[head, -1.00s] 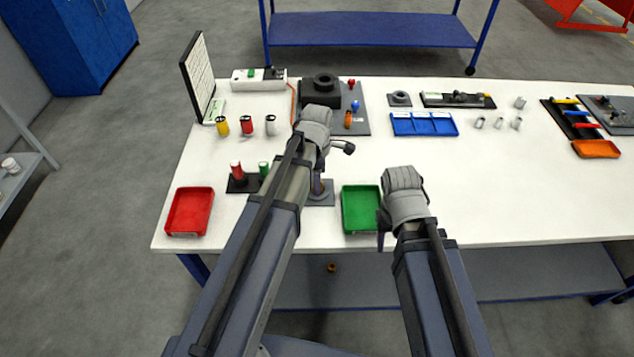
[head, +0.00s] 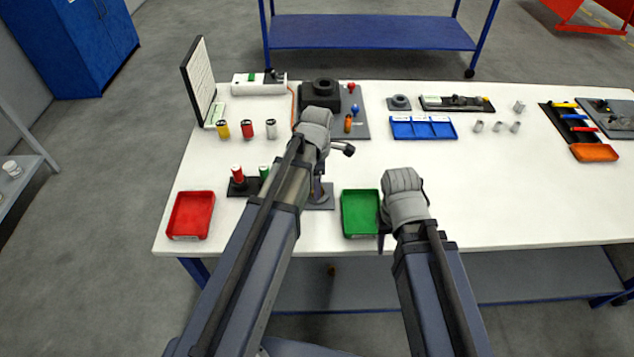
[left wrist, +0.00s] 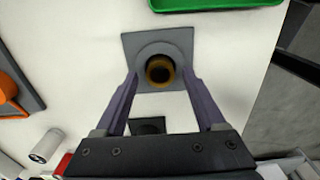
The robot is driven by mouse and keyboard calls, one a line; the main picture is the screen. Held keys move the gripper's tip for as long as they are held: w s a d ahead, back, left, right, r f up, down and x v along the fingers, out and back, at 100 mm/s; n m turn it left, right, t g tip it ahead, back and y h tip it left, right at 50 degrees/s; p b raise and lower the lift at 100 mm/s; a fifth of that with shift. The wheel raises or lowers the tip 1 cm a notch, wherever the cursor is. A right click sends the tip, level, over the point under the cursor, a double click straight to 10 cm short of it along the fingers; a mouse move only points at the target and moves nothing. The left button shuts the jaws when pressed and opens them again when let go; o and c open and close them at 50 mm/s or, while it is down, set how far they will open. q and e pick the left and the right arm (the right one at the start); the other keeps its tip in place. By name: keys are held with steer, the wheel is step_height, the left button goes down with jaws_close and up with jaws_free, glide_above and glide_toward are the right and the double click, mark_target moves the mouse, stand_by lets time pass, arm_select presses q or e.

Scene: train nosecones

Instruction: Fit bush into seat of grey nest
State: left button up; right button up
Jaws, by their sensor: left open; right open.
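The grey nest (left wrist: 131,46) is a square grey plate with a round raised seat, seen at the top middle of the left wrist view. The bronze bush (left wrist: 160,70) stands in the round seat, its bore facing the camera; how deep it sits I cannot tell. My left gripper (left wrist: 160,84) is open, one finger on each side of the bush and apart from it. In the head view the nest (head: 325,202) is partly hidden under my left gripper (head: 318,196). My right gripper (head: 383,238) is at the right edge of the green tray (head: 361,232).
A red tray (head: 190,232) lies left, a dark holder (head: 240,190) with red and green pieces beside the nest. A dark block fixture (head: 330,107) stands behind.

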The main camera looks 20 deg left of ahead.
arm_select(q)
step_height(320, 180, up, 11)
steer(key=p, duration=1)
steer(key=s+d+m, duration=0.5)
steer(key=s+m, duration=0.2)
steer(key=m, duration=0.5)
steer(key=s+d+m+y, duration=0.1)
steer(key=s+d+m, duration=0.4)
steer(key=m, duration=0.8)
steer(key=shift+s+d, duration=0.25)
steer(key=shift+s, duration=0.9)
step_height(320, 180, down, 3)
steer(key=b, duration=0.3)
steer(key=shift+f, duration=0.2)
